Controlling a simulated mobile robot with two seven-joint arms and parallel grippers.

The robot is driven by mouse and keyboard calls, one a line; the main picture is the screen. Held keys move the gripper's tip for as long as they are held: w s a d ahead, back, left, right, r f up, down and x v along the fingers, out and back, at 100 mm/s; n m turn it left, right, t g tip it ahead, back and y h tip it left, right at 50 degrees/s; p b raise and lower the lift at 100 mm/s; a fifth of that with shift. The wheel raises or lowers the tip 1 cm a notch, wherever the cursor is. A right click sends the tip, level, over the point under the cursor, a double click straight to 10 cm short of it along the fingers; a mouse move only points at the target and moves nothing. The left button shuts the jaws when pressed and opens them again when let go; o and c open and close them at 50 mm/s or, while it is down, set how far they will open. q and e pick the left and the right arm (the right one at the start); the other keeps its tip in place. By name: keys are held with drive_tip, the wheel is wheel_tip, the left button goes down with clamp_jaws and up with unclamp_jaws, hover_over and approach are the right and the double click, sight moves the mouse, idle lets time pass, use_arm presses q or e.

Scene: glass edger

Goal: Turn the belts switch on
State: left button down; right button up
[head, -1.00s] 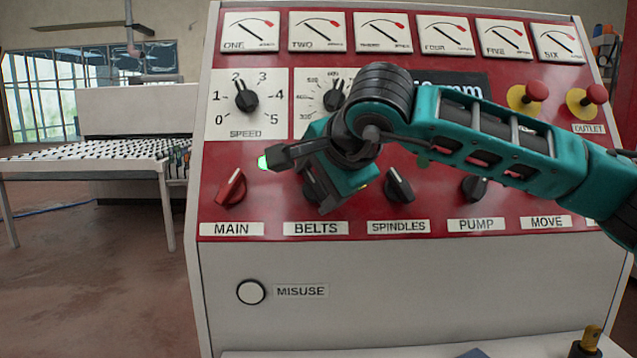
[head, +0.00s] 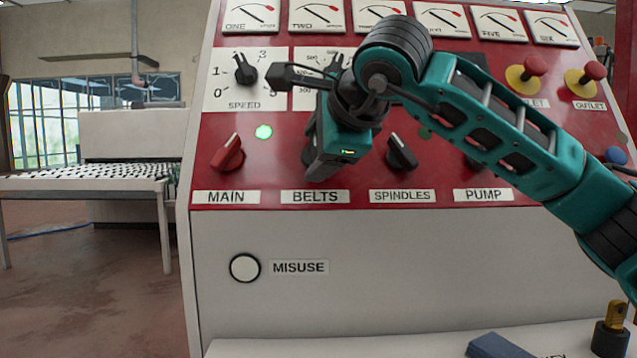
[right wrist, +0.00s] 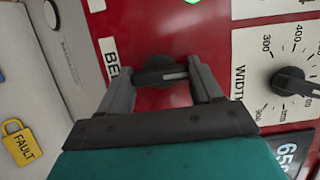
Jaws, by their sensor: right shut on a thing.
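The belts switch (right wrist: 170,75) is a black rotary knob with a pale line, seen in the right wrist view between my right gripper's two fingers. My right gripper (right wrist: 163,88) is shut on it. The pale line runs roughly along the panel's up-down direction. In the head view my right gripper (head: 316,170) is in front of the red panel, just above the BELTS label (head: 315,196), and mostly hides the switch. The lamp above the switch is hidden too. My left gripper is not in view.
The red main switch (head: 228,153) is to the left, under a lit green lamp (head: 263,132). The black spindles switch (head: 401,152) is close on the right. The speed knob (head: 245,72) and gauges are above. The white misuse button (head: 244,268) is below.

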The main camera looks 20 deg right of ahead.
drive_tip(key=shift+a+f+m+t+b, duration=0.1)
drive_tip(key=shift+f+m+t+b, duration=0.25)
drive_tip(key=shift+m+b, duration=0.7)
drive_tip(key=m+b, duration=0.2)
drive_tip(key=b, duration=0.1)
drive_tip(key=shift+m+t, duration=0.35)
drive_tip(key=shift+r+m+h+b, duration=0.2)
drive_tip(key=shift+m+h+b, duration=0.3)
drive_tip(key=shift+m+b, duration=0.35)
drive_tip(key=o, duration=1.1)
drive_tip(key=shift+c, duration=0.2)
